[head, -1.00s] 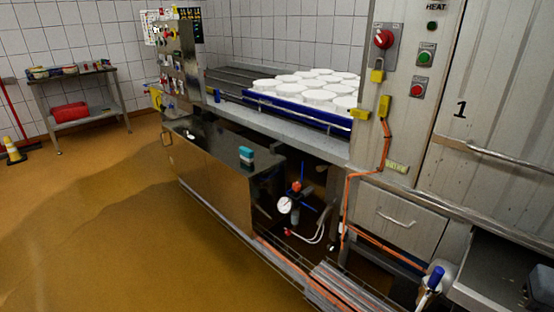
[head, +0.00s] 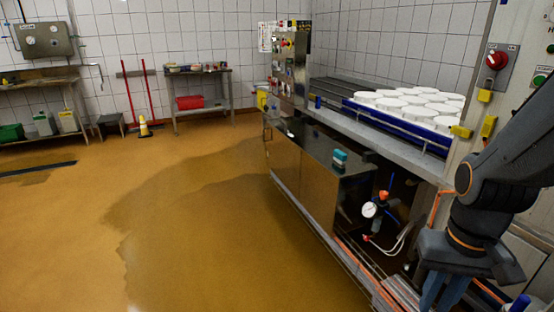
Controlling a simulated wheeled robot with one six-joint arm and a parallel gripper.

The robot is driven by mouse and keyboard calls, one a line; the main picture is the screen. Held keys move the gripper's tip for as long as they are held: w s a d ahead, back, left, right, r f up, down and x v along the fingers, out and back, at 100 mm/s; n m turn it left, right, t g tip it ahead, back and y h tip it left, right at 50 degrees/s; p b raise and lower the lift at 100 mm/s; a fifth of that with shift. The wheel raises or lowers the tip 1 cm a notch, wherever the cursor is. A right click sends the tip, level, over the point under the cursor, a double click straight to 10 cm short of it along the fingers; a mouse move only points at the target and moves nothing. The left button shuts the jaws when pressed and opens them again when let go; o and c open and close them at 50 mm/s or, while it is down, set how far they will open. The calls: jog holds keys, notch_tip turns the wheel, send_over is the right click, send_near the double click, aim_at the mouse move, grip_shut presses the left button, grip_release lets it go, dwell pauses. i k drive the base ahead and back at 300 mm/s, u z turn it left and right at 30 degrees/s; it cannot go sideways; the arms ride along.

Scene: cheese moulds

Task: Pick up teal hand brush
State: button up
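The teal hand brush (head: 340,159) lies on the dark steel top of the low cabinet (head: 318,146), close to its near right corner. It looks small, with a teal upper part and a paler lower part. My arm shows at the right edge of the head view, with dark links and a blue-grey end at the bottom. The gripper's fingertips are not clearly visible there. The arm is well to the right of the brush and apart from it.
White cheese moulds (head: 410,105) stand behind a blue rail above the cabinet. A pressure gauge (head: 369,209) and hoses sit in the open bay beside it. Wet-looking brown floor (head: 200,230) lies clear to the left. A steel table (head: 203,104) stands against the back wall.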

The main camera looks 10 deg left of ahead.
aim_at(341, 157)
jog(key=u, duration=0.8)
jog(key=i, duration=2.8)
jog(key=u, duration=0.75)
jog(key=i, duration=0.7)
jog(key=z, duration=2.15)
